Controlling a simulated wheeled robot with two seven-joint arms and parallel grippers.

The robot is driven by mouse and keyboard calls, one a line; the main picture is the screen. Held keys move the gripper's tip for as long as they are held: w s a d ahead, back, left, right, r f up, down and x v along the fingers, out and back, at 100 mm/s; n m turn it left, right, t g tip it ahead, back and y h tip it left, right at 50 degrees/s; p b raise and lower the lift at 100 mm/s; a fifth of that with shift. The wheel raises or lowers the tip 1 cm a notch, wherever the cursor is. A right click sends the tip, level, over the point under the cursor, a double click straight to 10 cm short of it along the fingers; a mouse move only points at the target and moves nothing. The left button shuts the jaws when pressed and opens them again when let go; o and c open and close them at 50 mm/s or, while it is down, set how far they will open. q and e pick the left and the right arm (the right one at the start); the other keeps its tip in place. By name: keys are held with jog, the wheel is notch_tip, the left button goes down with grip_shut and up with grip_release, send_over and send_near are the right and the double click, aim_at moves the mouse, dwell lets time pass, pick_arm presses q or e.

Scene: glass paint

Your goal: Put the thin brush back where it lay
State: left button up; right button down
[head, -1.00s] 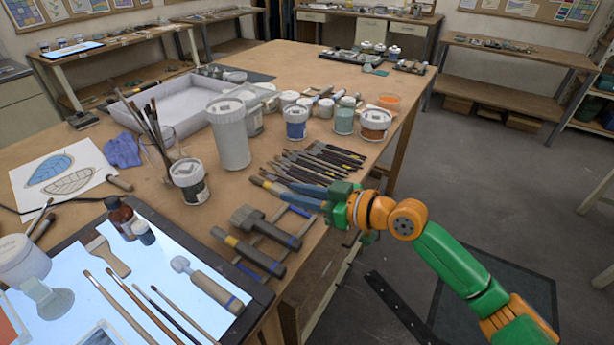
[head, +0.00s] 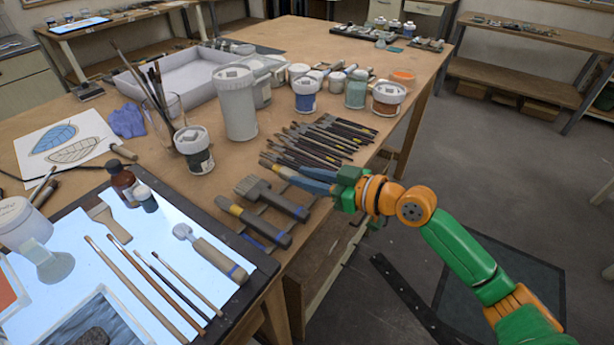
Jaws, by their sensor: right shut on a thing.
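My right gripper (head: 335,182) is low at the table's right edge, beside the near end of the row of brushes (head: 320,142). Blue-grey lengths with tan ends run from its green jaws over the tabletop. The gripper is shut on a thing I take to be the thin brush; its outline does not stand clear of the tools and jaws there. Other slim brushes (head: 178,285) lie side by side on the light panel (head: 75,255). My left gripper is not in view.
Wide brushes (head: 270,198) lie just left of the gripper, near the edge. Paint jars (head: 305,97), a tall white pot (head: 236,105) and a glass of brushes (head: 163,112) stand behind.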

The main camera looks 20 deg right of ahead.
jog(key=shift+f, duration=0.25)
jog(key=shift+f+b, duration=0.3)
jog(key=shift+b, duration=0.2)
dwell(0.4)
jog(key=c, duration=0.6)
grip_release()
